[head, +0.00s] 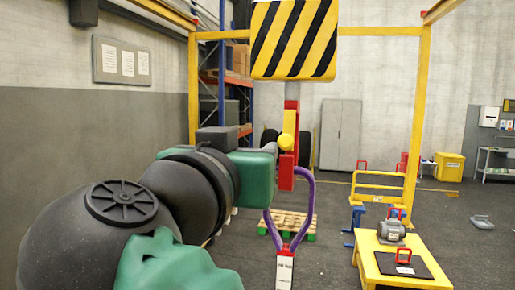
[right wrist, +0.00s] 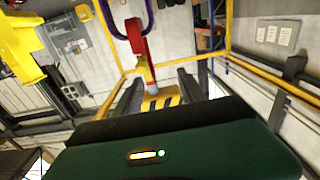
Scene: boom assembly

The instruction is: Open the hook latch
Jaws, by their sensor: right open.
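The hook hangs below a yellow-black striped block (head: 294,40).
A yellow table (head: 390,262) with a grey motor (head: 391,231) stands at the lower right. A yellow frame (head: 418,120) surrounds the area. A pallet (head: 298,219) lies on the floor behind the hook. Grey cabinets (head: 340,135) stand at the back wall.

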